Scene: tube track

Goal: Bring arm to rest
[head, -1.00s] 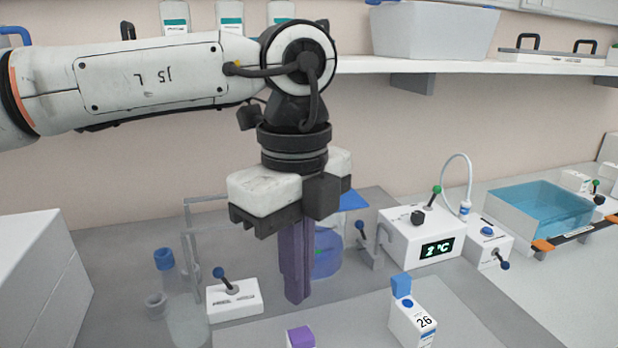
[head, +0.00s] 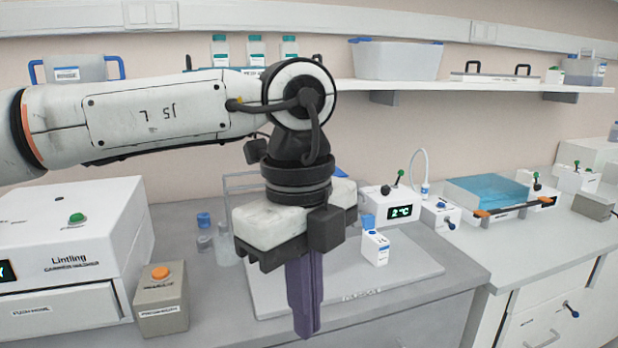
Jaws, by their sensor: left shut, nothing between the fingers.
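My left arm comes in from the left, and its gripper (head: 308,335) points straight down in front of the bench. Its purple fingers are together and nothing shows between them. The fingertips stand in front of the near edge of the grey mat (head: 262,296). The gripper hides part of the mat and the glassware behind it. My right gripper is not in view.
A white Lintling machine (head: 60,236) and a grey box with an orange button (head: 160,300) stand at left. A white bottle (head: 375,248) stands on the mat. A temperature unit (head: 385,200) and blue bath (head: 487,192) are at right. A shelf (head: 450,84) runs behind the arm.

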